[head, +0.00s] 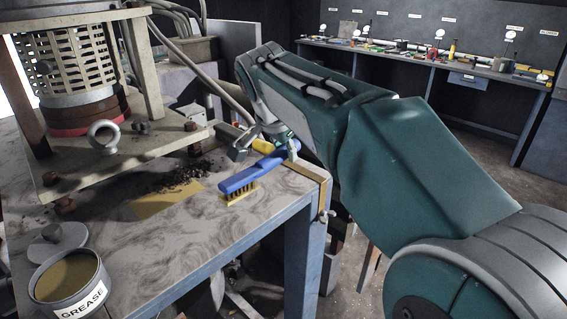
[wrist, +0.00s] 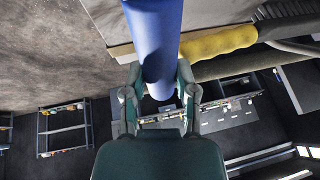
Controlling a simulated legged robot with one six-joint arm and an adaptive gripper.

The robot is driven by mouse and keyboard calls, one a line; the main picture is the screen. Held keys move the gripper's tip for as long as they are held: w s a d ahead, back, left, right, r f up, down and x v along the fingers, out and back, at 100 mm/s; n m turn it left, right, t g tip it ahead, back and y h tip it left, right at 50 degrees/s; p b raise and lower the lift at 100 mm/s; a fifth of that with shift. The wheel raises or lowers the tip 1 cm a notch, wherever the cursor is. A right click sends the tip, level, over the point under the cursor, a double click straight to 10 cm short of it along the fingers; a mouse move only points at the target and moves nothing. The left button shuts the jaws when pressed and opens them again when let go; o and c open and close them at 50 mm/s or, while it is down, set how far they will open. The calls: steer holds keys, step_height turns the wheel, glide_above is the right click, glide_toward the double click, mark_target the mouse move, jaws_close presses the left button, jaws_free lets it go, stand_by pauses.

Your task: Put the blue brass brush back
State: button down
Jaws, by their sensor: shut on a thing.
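The blue brush (head: 250,175) has a long blue handle and brass-coloured bristles that face down. It is at the right edge of the worktable (head: 150,245), with its bristle end toward the table's front. I cannot tell whether the bristles touch the top. My gripper (head: 267,154) is shut on the far part of the handle, one finger on each side. In the wrist view the blue handle (wrist: 153,40) runs down between the fingers of my gripper (wrist: 158,92). The bristles are hidden there.
A yellow-handled tool (head: 262,146) lies just beyond the brush; its yellow handle (wrist: 220,40) is close right of my gripper in the wrist view. The sieve machine (head: 75,65), dark debris (head: 180,178) and a grease tin (head: 70,283) stand left. A tool bench (head: 430,62) is behind.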

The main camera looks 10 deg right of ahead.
steer(key=shift+w+f, duration=0.15)
steer(key=shift+f, duration=0.8)
steer(key=shift+w+f, duration=0.15)
steer(key=shift+f, duration=0.75)
steer(key=shift+f, duration=0.1)
steer(key=shift+c, duration=2)
jaws_free()
steer(key=v, duration=1.2)
steer(key=s+d+f+n+y, duration=0.1)
steer(key=s+d+f+n, duration=0.1)
steer(key=s+f, duration=0.4)
steer(key=s+d+f+n+y, duration=0.1)
steer(key=s+d+f+n, duration=0.1)
steer(key=s+f+n, duration=0.3)
steer(key=s+d+f+n+t, duration=0.1)
steer(key=s+f+n, duration=0.3)
steer(key=s+f, duration=0.4)
steer(key=shift+s+d+f+y, duration=0.35)
steer(key=shift+s+d+y, duration=0.05)
steer(key=shift+s, duration=0.55)
